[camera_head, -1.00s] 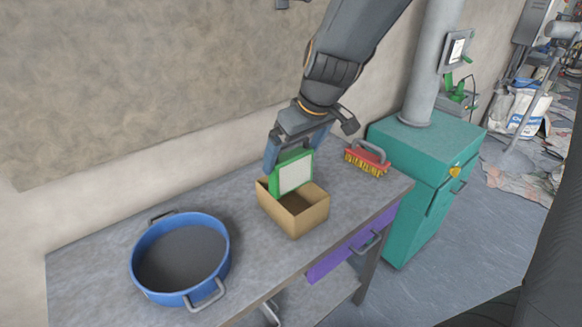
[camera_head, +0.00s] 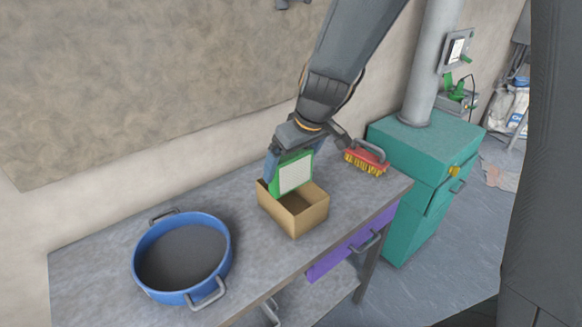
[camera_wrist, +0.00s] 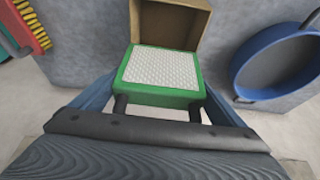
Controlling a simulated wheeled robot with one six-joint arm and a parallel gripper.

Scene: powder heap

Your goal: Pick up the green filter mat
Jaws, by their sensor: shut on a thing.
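The green filter mat (camera_head: 293,176) is a green-framed block with a white textured face. My gripper (camera_head: 292,158) is shut on it and holds it upright, over the back part of an open cardboard box (camera_head: 297,222). The mat's lower edge overlaps the box opening in the head view, and I cannot tell whether it touches the box. In the wrist view the mat (camera_wrist: 161,72) sits between my two blue fingers, with the box (camera_wrist: 196,22) beyond it.
A blue round pan (camera_head: 183,258) with grey contents stands at the left of the grey workbench (camera_head: 95,268). A red brush with yellow bristles (camera_head: 367,160) lies right of the box. A teal cabinet (camera_head: 424,175) stands at the bench's right end.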

